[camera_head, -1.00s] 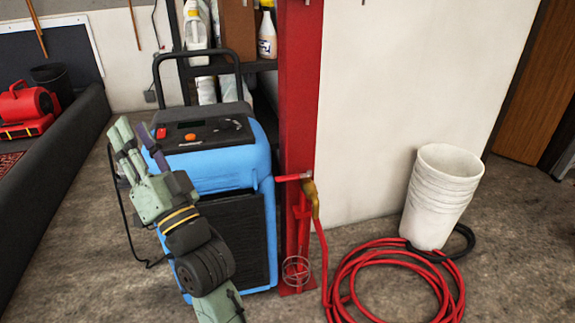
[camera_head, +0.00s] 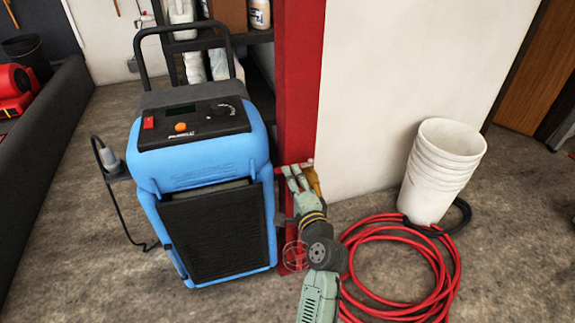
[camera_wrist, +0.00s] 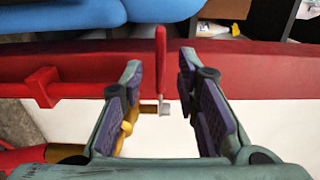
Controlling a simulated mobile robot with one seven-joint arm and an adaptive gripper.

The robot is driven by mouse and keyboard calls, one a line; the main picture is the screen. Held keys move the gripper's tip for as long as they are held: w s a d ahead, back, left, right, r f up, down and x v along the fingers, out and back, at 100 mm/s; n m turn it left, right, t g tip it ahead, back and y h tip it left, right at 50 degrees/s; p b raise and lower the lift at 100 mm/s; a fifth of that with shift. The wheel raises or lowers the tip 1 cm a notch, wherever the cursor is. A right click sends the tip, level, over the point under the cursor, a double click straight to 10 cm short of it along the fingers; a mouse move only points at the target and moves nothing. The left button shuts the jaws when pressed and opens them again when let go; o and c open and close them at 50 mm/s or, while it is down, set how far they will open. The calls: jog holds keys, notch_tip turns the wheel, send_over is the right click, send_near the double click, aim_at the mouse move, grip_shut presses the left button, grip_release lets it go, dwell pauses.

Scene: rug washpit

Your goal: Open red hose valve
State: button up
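The valve's red lever (camera_wrist: 160,62) shows in the wrist view, upright in the picture, with a silver nut at its lower end. My gripper (camera_wrist: 161,78) is open, one purple-padded finger on each side of the lever, with visible gaps. The brass valve body (camera_wrist: 127,130) is partly hidden behind the left finger. In the head view my gripper (camera_head: 294,178) is at the red post, and the brass body (camera_head: 314,182) shows just right of the fingers. The lever is mostly hidden by my gripper there.
The red post (camera_head: 299,90) stands between the blue machine (camera_head: 205,165) and a white wall (camera_head: 400,80). A coiled red hose (camera_head: 440,270) and stacked white buckets (camera_head: 440,175) are on the floor at right. A red wire-like ring (camera_head: 294,256) is low by the post.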

jog(key=shift+p+x, duration=0.3)
jog(key=shift+x, duration=1.95)
grip_shut()
